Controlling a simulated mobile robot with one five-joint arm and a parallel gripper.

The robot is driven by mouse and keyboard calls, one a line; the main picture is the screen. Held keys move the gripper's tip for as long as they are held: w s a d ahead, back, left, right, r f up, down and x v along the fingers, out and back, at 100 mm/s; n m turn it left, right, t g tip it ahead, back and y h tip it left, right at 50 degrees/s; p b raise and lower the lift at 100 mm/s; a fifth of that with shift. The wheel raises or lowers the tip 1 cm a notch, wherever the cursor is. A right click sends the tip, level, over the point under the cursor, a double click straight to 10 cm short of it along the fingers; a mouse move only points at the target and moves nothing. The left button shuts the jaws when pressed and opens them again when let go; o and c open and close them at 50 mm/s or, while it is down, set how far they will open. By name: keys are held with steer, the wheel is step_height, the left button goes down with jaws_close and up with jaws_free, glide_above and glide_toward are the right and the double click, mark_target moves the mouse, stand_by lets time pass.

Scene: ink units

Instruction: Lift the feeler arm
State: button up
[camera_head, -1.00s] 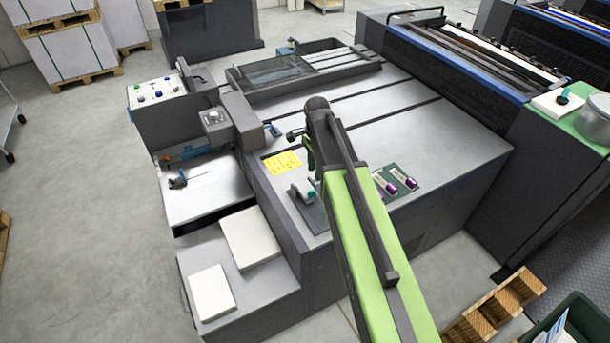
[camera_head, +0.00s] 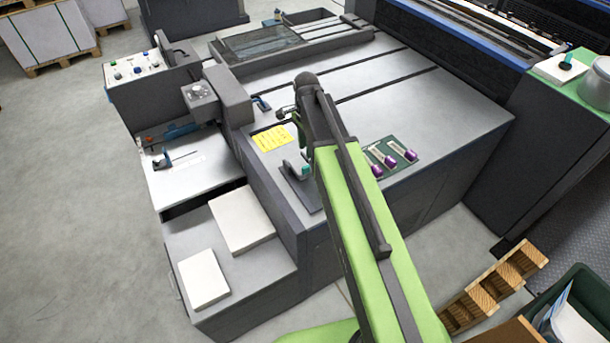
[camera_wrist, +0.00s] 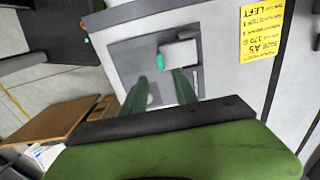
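A small pale grey block with a teal tip, which looks like the feeler arm (camera_wrist: 180,53), stands on a dark plate (camera_wrist: 135,60) in the wrist view. In the head view it shows near the front edge of the machine top (camera_head: 290,174), just left of my arm. I cannot tell how far it is raised. My gripper (camera_wrist: 158,84) points at it, its two green fingers apart with nothing clearly between them. The fingertips lie just below the teal tip in the wrist view; I cannot tell whether they touch it. In the head view my own arm mostly hides the gripper.
A yellow label (camera_head: 271,139) lies on the machine top beside the plate. A green mat with purple-ended tools (camera_head: 383,158) is right of my arm. White paper stacks (camera_head: 241,222) sit on a lower step at left.

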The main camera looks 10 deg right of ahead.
mark_target(306, 167)
step_height(306, 167, down, 10)
steer(key=b, duration=0.8)
steer(key=shift+f+b, duration=0.25)
steer(key=shift+b, duration=0.15)
steer(key=shift+r, duration=0.1)
steer(key=shift+c, duration=0.3)
jaws_close()
